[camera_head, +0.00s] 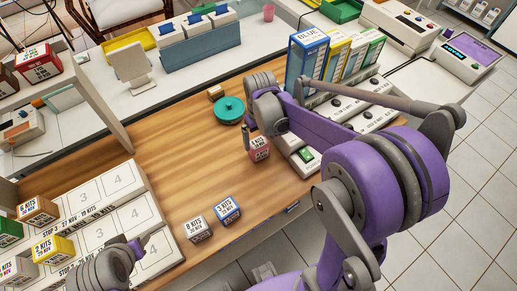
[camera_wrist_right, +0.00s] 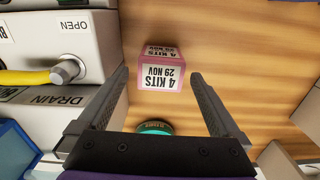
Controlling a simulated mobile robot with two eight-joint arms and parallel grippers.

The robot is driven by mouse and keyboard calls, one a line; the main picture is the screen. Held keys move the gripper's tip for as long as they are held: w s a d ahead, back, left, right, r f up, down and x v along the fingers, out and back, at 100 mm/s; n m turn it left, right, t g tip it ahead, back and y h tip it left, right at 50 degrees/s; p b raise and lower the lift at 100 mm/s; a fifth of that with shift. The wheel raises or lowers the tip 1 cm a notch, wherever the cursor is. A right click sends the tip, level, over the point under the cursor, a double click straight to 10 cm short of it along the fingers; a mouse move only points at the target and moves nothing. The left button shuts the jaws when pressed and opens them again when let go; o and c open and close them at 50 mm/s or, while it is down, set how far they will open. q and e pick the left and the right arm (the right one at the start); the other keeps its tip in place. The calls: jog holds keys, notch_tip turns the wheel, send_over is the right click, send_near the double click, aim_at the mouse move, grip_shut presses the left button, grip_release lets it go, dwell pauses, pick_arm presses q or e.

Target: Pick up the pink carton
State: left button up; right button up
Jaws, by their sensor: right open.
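The pink carton (camera_head: 260,149) stands on the wooden table near its right side, with a white label. In the right wrist view the pink carton (camera_wrist_right: 161,69), marked "4 KITS 29 NOV", shows upside down at the fingertips' level. My right gripper (camera_head: 264,133) is above and beside it. In the wrist view its two fingers (camera_wrist_right: 158,76) are spread wide, one on each side of the carton in the picture, with gaps to both. Nothing is held. My left gripper (camera_head: 141,243) is at the lower left over the numbered trays, its fingers small and partly hidden.
A teal round container (camera_head: 229,110) stands behind the carton. A white carton (camera_head: 197,229) and a blue carton (camera_head: 227,209) stand at the front edge. White machines (camera_head: 304,158) line the right side. The table's middle is clear.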

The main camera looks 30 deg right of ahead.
aim_at(258, 143)
jog(key=f, duration=0.5)
jog(key=shift+w+a+f, duration=0.1)
jog(key=shift+w, duration=0.25)
jog(key=c, duration=1.3)
